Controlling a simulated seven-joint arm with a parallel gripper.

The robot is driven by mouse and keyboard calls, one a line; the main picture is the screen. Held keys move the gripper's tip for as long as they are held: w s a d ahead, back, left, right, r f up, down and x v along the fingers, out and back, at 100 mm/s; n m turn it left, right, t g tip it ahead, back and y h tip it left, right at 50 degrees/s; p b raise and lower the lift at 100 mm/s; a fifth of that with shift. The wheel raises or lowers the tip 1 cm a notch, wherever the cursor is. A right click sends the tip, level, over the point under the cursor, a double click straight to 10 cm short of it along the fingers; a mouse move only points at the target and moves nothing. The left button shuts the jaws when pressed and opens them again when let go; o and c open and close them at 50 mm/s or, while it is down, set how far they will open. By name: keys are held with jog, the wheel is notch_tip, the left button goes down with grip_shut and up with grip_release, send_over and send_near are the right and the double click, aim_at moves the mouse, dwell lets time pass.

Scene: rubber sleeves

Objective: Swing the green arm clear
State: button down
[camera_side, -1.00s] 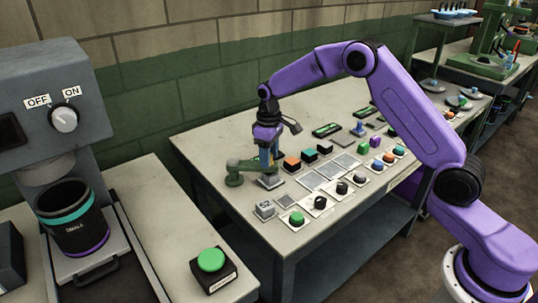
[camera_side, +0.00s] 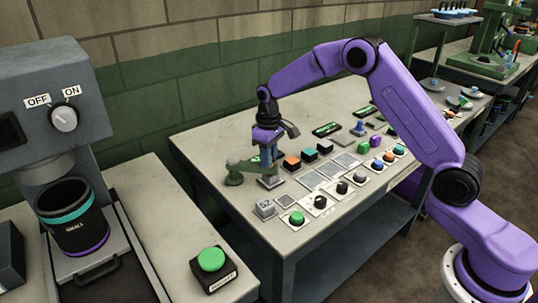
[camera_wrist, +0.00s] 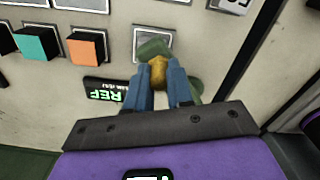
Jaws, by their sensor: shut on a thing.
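The green arm (camera_side: 243,167) reaches right from a round green pivot (camera_side: 233,179) near the table's back left edge. Its outer end is under my gripper (camera_side: 268,160), beside a pale square plate (camera_side: 270,182). In the wrist view my gripper (camera_wrist: 158,78) has its blue fingers closed on a brass-coloured knob (camera_wrist: 158,70). The green arm (camera_wrist: 152,47) shows beyond and beside the fingers; they hide much of it. A pale square plate (camera_wrist: 153,37) lies partly under the green end.
A "52" block (camera_side: 264,209) and a green button (camera_side: 296,218) are in front. A black label reading "REF" (camera_wrist: 106,91) lies near the fingers.

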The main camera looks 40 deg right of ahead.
jog(key=shift+s+a+m, duration=0.5)
jog(key=shift+a+m, duration=0.15)
jog(key=shift+m, duration=0.15)
jog(key=a+m, duration=1)
jog(key=m, duration=0.1)
jog(key=shift+s, duration=0.45)
jog(key=shift+r, duration=0.1)
jog(key=c, duration=1)
grip_release()
notch_tip(320, 180, up, 17)
jog(key=shift+r, duration=0.2)
